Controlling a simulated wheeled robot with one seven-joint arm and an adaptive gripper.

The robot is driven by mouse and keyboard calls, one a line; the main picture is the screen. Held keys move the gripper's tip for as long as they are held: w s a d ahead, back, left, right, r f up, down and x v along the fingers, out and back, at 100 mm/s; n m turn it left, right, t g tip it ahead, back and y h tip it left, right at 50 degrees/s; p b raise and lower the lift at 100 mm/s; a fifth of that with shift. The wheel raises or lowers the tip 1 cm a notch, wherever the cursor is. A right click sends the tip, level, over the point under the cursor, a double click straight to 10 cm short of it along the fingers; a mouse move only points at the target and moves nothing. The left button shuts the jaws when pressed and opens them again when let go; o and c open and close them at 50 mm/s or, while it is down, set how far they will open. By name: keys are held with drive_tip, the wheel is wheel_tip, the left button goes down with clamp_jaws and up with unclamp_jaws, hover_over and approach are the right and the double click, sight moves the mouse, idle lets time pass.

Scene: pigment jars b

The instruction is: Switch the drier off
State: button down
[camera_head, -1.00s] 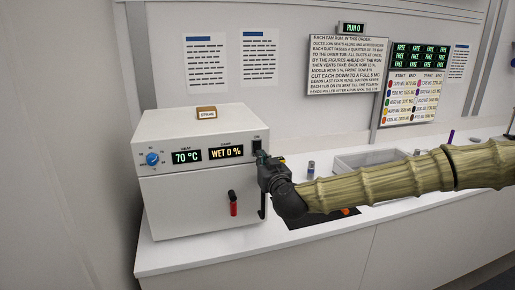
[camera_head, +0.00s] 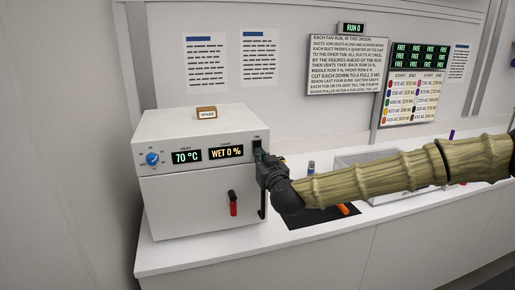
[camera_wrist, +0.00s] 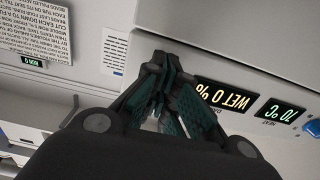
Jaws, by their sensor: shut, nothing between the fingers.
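The drier (camera_head: 190,180) is a white box at the left end of the counter. Its displays read 70 °C (camera_head: 187,156) and WET 0 % (camera_head: 227,151). A blue dial (camera_head: 152,158) is at its left and a red-handled lever (camera_head: 233,208) on its front. A dark switch (camera_head: 257,144) sits at the upper right of the front, partly hidden by my gripper (camera_head: 260,155). My gripper is shut and empty, its tips at or very close to the drier's face beside the WET display. The wrist view shows the closed fingers (camera_wrist: 160,88) beside this display; contact cannot be told.
A tag reading SPARE (camera_head: 207,112) stands on top of the drier. To the right, a dark mat (camera_head: 305,219), an orange item (camera_head: 343,210) and a grey tray (camera_head: 350,165) lie on the counter, partly behind my arm. A sign (camera_head: 347,66) hangs on the wall.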

drive_tip(key=shift+w+a, duration=0.1)
drive_tip(key=shift+w, duration=0.1)
drive_tip(key=v, duration=1.6)
idle(0.4)
